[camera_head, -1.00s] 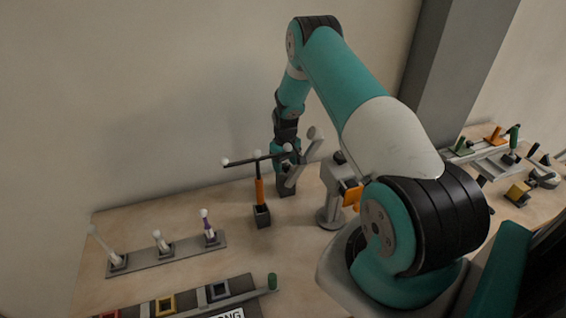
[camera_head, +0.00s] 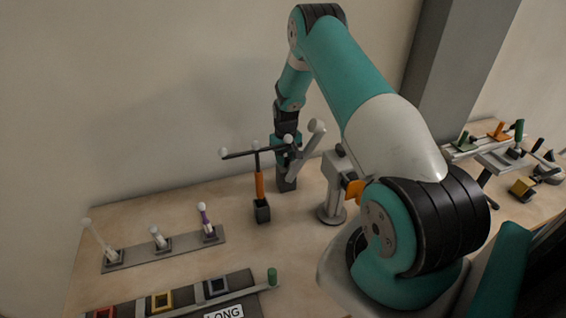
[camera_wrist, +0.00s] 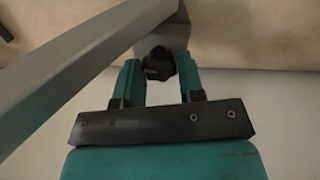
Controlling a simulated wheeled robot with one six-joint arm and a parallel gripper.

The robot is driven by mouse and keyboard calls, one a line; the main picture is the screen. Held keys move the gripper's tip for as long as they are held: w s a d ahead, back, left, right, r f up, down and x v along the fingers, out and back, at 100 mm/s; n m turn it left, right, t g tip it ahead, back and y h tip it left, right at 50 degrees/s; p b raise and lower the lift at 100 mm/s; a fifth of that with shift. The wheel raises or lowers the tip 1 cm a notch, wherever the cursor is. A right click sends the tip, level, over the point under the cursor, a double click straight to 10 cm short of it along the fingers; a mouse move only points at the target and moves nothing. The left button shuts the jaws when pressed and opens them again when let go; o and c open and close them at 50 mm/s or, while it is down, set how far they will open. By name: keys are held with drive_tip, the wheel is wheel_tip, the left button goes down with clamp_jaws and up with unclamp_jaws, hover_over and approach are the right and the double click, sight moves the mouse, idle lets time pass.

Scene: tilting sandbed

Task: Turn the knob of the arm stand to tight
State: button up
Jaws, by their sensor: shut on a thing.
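The knob (camera_wrist: 158,62) is a dark, lobed piece in the wrist view, on a grey part of the arm stand. My gripper (camera_wrist: 159,75) has its two teal fingers on either side of the knob and is shut on it. A long grey bar (camera_wrist: 75,75) of the stand runs diagonally past the left finger. The knob cannot be made out there. Its marking for tight is not readable.
Close on the left stands an orange-handled tool with a dark crossbar (camera_head: 259,185). A grey stand with a round base (camera_head: 331,214) is on the right. A rack with several white-tipped pegs (camera_head: 165,249) and coloured frames (camera_head: 162,301) lie at front left.

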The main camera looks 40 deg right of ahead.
sight(286, 159)
drive_tip(key=o, duration=0.9)
drive_tip(key=shift+a, duration=0.1)
wheel_tip(286, 159, up, 18)
drive_tip(key=b, duration=0.4)
drive_tip(key=shift+f+b, duration=0.25)
drive_tip(key=shift+b, duration=0.1)
